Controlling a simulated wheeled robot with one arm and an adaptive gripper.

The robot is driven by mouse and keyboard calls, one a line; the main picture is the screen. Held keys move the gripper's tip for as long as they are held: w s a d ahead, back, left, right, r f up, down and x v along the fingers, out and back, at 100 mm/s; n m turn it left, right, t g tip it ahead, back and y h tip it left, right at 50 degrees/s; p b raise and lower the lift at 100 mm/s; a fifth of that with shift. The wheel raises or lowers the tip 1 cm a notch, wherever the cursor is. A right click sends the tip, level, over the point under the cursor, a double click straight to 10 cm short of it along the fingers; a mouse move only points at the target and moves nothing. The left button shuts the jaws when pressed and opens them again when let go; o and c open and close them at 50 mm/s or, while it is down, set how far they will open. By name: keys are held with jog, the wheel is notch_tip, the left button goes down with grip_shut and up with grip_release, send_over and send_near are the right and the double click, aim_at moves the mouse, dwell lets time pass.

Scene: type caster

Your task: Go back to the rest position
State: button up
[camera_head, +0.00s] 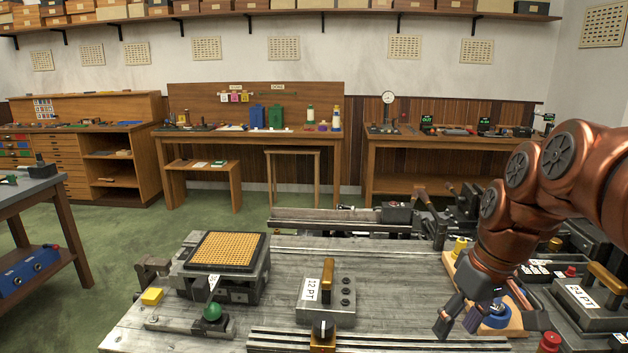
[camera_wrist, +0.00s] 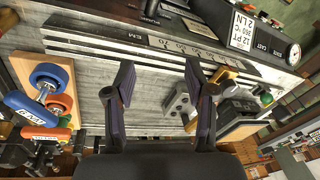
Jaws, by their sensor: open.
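My gripper (camera_head: 458,318) hangs from my copper arm at the right of the bench in the head view. Its fingers point down, beside a wooden board with a blue round part. In the wrist view my gripper (camera_wrist: 158,85) shows two dark fingers spread wide apart, with nothing between them but the bench behind. The fingers look empty. The grey workbench (camera_head: 262,312) lies below.
A block labelled 12 PT (camera_head: 328,299) and a yellow-gridded matrix tray (camera_head: 225,250) stand on the bench. A wooden board (camera_wrist: 45,75) holds blue and red round parts. A block labelled 24 PT (camera_head: 590,302) stands at the far right.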

jog(key=s+a+f+m+g+h+p, duration=0.1)
jog(key=s+f, duration=0.3)
jog(key=s, duration=0.6)
jog(key=s+a+f+m+g+h+p, duration=0.1)
jog(key=s+a+f, duration=0.3)
jog(key=s, duration=0.7)
jog(key=shift+s+m+g+p, duration=0.3)
jog(key=shift+m+p, duration=0.25)
jog(key=shift+m, duration=0.15)
jog(key=shift+a, duration=0.1)
